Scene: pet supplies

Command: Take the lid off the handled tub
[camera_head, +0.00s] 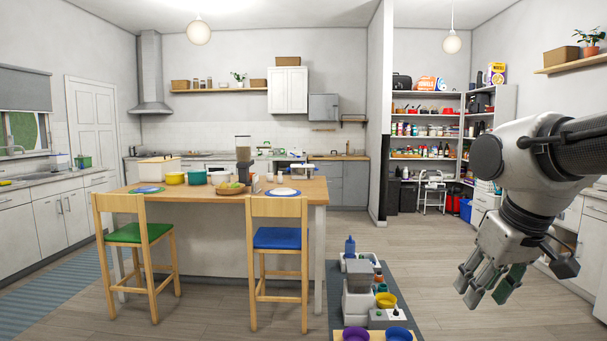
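A pale tub with grey parts on top (358,296) stands on a dark low surface at the bottom centre. It may be the handled tub, but I cannot make out a handle or the edge of a lid. My gripper (488,285) hangs at the right, fingers pointing down and to the left. Its fingers stand apart with nothing seen between them. It is well to the right of the tub in the picture and apart from it.
Beside the tub are a yellow bowl (386,299), a blue bottle (350,246), a purple bowl (356,334) and a blue bowl (398,334). A wooden island (220,202) with two chairs stands behind left. Floor right of the low surface looks clear.

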